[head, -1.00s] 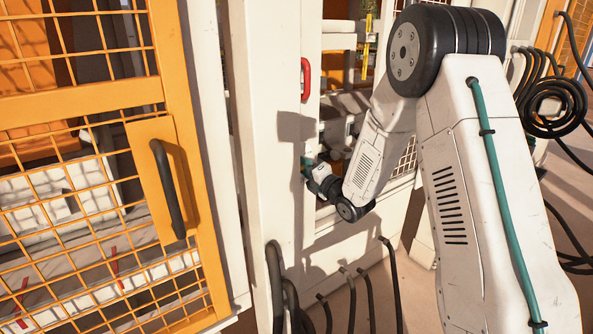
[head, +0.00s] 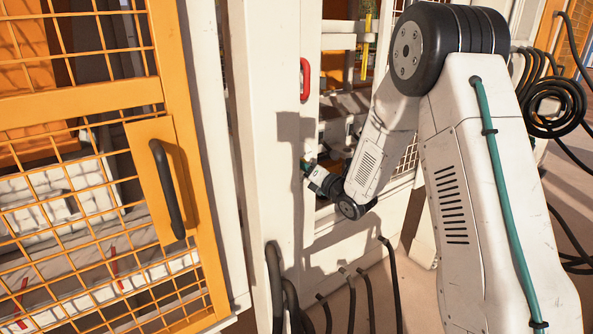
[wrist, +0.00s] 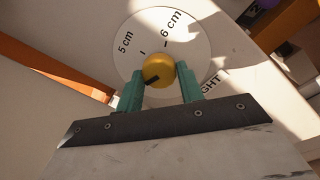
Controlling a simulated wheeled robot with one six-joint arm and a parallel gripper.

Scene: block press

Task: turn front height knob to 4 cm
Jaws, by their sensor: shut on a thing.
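The yellow front height knob (wrist: 158,68) sits in the middle of a round white dial plate (wrist: 190,40) in the wrist view. A black pointer mark on the knob points to the lower left. The labels 5 cm and 6 cm show at the upper left and upper right, and part of the word HEIGHT shows at the right. My gripper (wrist: 159,73) is shut on the knob, a teal finger on each side. The lower-left part of the dial is hidden by a finger and the gripper body. In the head view my gripper (head: 309,166) is at the white panel; the knob cannot be made out.
An orange mesh door (head: 160,95) with a black handle (head: 168,190) stands at the left. A red handle (head: 306,79) is on the white panel (head: 264,170) above my gripper. Black hoses (head: 390,285) rise below, and a coiled cable (head: 553,108) hangs at the right.

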